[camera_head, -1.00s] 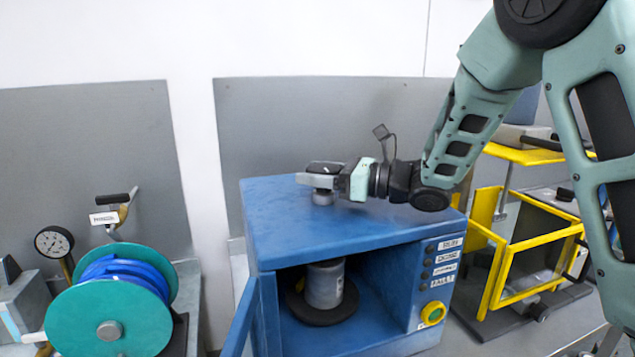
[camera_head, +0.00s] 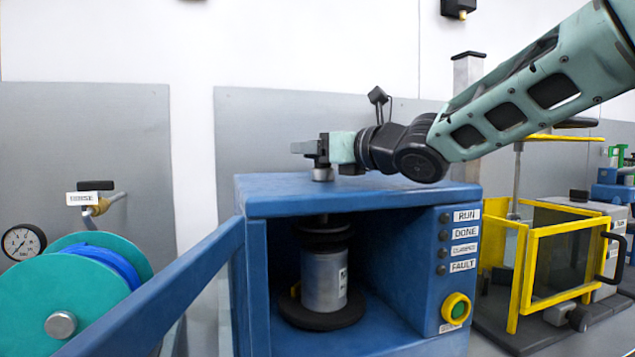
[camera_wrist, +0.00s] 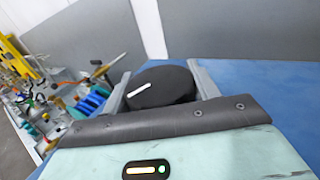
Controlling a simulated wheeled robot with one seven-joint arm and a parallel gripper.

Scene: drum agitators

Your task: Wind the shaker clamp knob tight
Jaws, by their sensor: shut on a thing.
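The shaker is a blue cabinet (camera_head: 385,192) with an open front. Its clamp knob (camera_wrist: 160,88) is a black disc with a white mark, seen in the wrist view. My gripper (camera_head: 308,149) is above the cabinet's top, shut on the knob with one finger on each side. In the head view the gripper mostly hides the knob; a grey collar (camera_head: 322,174) shows below it. Inside, a grey can (camera_head: 324,281) stands upright on a dark round plate (camera_head: 322,317). A black clamp disc (camera_head: 325,233) hangs just over the can; I cannot tell whether they touch.
The cabinet's blue door (camera_head: 165,290) stands open toward the left front. A teal hose reel (camera_head: 65,295) and gauge (camera_head: 23,241) are at left. A yellow-framed box (camera_head: 545,262) is at right. A yellow-ringed button (camera_head: 455,308) is on the cabinet's panel.

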